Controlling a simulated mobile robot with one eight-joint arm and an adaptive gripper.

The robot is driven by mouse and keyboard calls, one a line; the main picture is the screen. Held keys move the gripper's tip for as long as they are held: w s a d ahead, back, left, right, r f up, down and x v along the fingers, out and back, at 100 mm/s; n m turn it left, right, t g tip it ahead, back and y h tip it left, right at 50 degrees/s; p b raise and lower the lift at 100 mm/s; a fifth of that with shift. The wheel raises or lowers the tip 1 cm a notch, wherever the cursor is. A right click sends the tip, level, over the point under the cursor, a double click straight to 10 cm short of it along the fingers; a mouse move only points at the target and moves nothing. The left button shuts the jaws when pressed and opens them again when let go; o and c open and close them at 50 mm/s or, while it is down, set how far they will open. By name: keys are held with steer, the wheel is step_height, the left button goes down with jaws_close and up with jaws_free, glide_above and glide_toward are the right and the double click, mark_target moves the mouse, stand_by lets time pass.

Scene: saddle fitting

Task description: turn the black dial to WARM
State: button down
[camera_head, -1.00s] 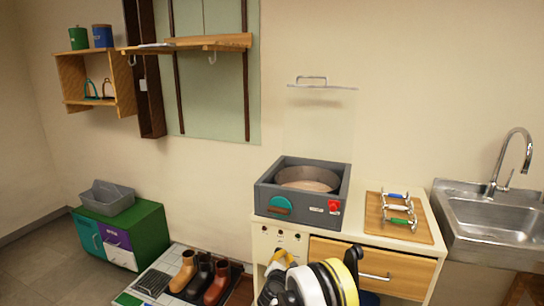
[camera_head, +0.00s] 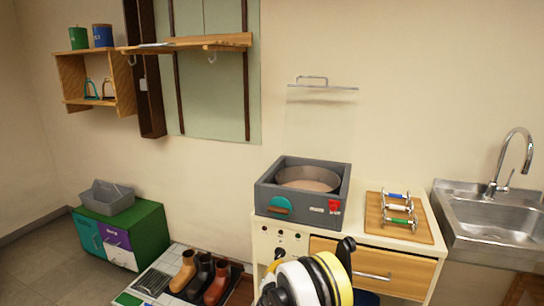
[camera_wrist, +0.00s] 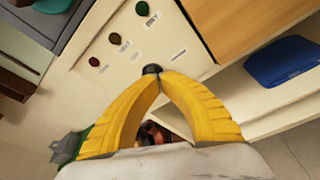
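The black dial (camera_wrist: 152,69) shows in the wrist view right at the tips of my gripper (camera_wrist: 160,75). The two yellow fingers lean together and their tips appear to meet there; the tips partly cover the dial. I cannot tell whether they pinch it or only touch it. In the head view, the dial (camera_head: 279,253) is on the white cabinet front below a row of small buttons, with my gripper (camera_head: 275,262) just below and against it. Small printed labels lie on the panel, too small to read; the dial's pointer and WARM are not legible.
A grey box (camera_head: 303,205) with a round pan stands on the cabinet top. Red (camera_wrist: 94,61), brown (camera_wrist: 115,38) and green (camera_wrist: 142,8) buttons line the panel. A wooden drawer (camera_head: 372,268) lies to the right. Boots (camera_head: 207,275) stand on the floor to the left.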

mark_target(279, 255)
steer(key=shift+w+a+r, duration=0.2)
steer(key=shift+w+r, duration=0.05)
steer(key=shift+w, duration=0.9)
steer(key=shift+w+a+r, duration=0.2)
steer(key=shift+w, duration=0.95)
steer(key=shift+w+a+r, duration=0.2)
steer(key=shift+w+r, duration=0.05)
steer(key=shift+w, duration=0.9)
steer(key=shift+s+d+f, duration=0.2)
steer(key=shift+d, duration=0.3)
steer(key=shift+s+d+f, duration=0.15)
steer(key=shift+d+f, duration=0.1)
steer(key=shift+d, duration=0.2)
steer(key=shift+s+d+f, duration=0.15)
steer(key=shift+d+f, duration=0.2)
steer(key=shift+f, duration=0.1)
